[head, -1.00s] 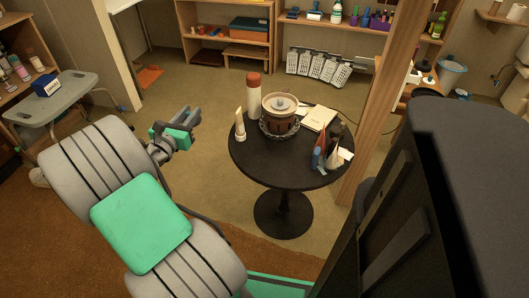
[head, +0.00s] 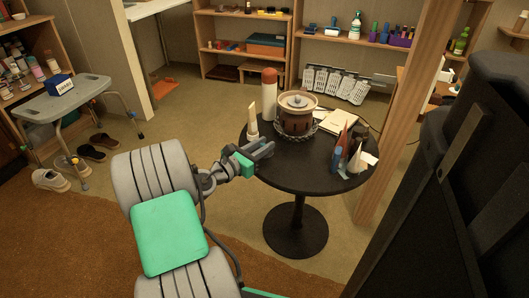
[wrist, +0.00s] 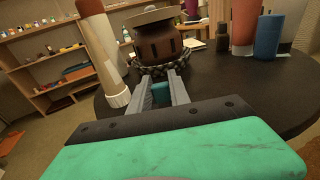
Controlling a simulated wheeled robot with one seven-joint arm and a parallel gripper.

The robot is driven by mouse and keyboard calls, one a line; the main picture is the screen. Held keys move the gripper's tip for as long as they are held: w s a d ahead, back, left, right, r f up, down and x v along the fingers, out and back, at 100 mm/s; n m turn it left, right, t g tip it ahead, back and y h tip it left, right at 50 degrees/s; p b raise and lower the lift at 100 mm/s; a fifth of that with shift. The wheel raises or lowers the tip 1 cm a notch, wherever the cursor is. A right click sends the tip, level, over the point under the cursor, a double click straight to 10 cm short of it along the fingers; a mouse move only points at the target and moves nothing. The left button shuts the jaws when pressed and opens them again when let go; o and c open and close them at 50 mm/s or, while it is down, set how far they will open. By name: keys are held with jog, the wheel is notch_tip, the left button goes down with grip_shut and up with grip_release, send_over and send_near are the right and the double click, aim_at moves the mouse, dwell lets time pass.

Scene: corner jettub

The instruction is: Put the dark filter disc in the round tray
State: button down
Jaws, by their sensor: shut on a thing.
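My gripper (head: 265,150) is at the near left edge of the round black table (head: 310,175). In the wrist view, its two grey fingers (wrist: 162,88) point at the brown pot, closed on a small dark teal piece (wrist: 160,94). I cannot tell whether this piece is the filter disc. A round, dark, chain-like rim (head: 300,134) surrounds the base of the brown lidded pot (head: 296,119); I cannot tell whether it belongs to the round tray. No other dark disc is clearly visible.
A white tube (head: 252,122) and a red-capped bottle (head: 269,97) stand left of the pot. Cones and small bottles (head: 345,150) crowd the table's right side. A wooden post (head: 405,110) rises behind at right. The table's near part is clear.

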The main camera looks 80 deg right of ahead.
jog(key=shift+r, duration=0.1)
jog(key=c, duration=1.7)
grip_release()
jog(key=shift+f, duration=0.2)
jog(key=o, duration=0.5)
